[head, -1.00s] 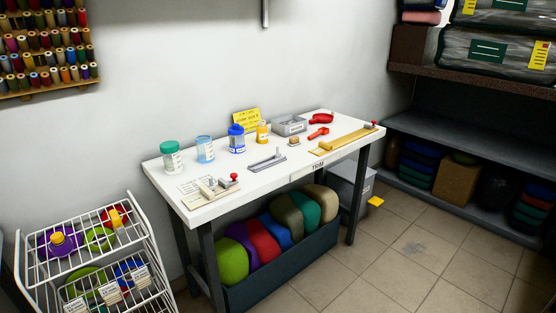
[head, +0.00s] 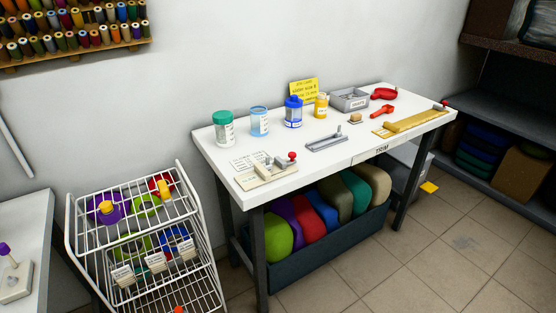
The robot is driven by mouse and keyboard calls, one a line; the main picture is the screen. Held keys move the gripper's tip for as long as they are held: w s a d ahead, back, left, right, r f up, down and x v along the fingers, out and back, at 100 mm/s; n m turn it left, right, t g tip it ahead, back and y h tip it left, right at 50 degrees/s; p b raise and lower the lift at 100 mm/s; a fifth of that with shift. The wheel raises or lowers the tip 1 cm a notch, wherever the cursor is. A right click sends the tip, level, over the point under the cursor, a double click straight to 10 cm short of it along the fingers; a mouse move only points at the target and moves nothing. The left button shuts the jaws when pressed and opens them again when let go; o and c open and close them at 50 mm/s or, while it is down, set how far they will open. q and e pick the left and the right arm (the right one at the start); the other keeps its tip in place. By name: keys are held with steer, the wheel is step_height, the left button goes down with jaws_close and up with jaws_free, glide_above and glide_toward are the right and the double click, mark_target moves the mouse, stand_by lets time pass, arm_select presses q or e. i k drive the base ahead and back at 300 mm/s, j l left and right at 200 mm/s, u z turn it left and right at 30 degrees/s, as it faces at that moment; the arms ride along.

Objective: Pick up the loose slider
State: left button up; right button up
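I cannot make out a loose slider for certain in the head view; any small part is too small to tell apart. A white work table (head: 315,165) marked TRIM stands in the middle. On its front left lies a pale fixture with a red knob (head: 267,171). A grey metal channel-like tool (head: 327,142) lies near the middle front edge. A grey labelled bin (head: 350,100) stands at the back; its contents are not clear. A long yellow bar fixture (head: 412,121) lies at the right. Neither of my grippers is in view.
A green-lidded jar (head: 224,129), blue bottle (head: 293,111) and yellow bottle (head: 321,106) line the table's back. A white wire cart (head: 130,225) stands left of the table. A dark bin of coloured bundles (head: 325,247) sits underneath. Tiled floor (head: 465,235) is clear at front right.

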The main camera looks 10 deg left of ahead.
mark_target(269, 166)
steer(key=z, duration=4.05)
steer(key=u, duration=2.8)
steer(key=i+j+u, duration=0.1)
steer(key=u, duration=0.25)
steer(key=i+u, duration=0.2)
steer(key=u, duration=0.2)
steer(key=i+j+u, duration=0.1)
steer(key=u, duration=0.25)
steer(key=i+l, duration=0.05)
steer(key=i, duration=0.05)
